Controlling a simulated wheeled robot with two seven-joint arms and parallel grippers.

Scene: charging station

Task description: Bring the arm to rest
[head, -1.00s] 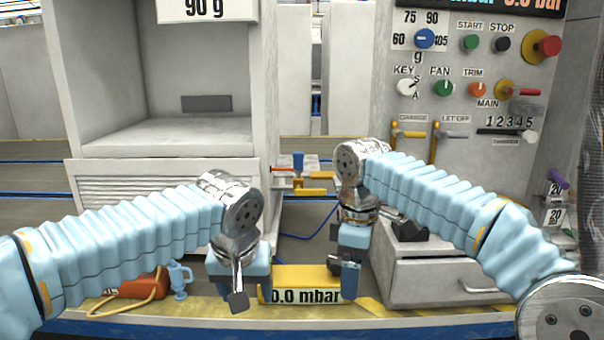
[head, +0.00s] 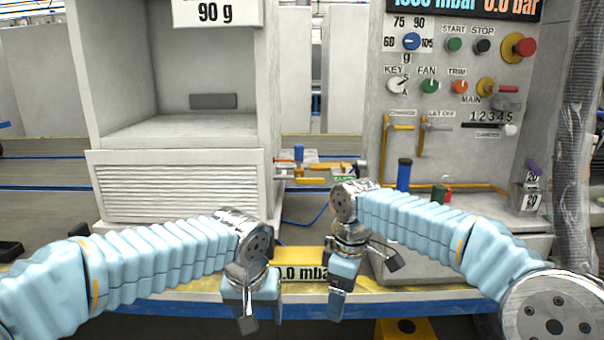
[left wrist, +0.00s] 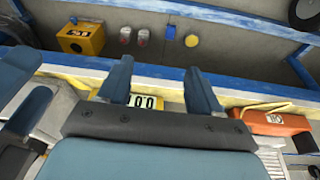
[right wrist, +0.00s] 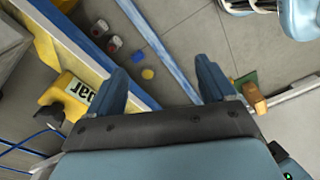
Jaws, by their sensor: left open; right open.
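My left gripper (head: 257,312) is at the front edge of the bench, pointing down. It also shows in the left wrist view (left wrist: 158,88) with its fingers apart and nothing between them. My right gripper (head: 358,280) hangs just right of the yellow display block (head: 300,257), also pointing down. In the right wrist view (right wrist: 163,85) its fingers are spread and empty. Both arms are bent inward in light blue sleeves. The yellow block lies between the two grippers, its label partly covered by the left one.
A grey cabinet (head: 180,135) with an open chamber stands at left. A control panel (head: 455,95) with knobs and levers stands at right. An orange item (left wrist: 280,123) lies on the bench. A yellow box (left wrist: 80,40) is below the blue edge.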

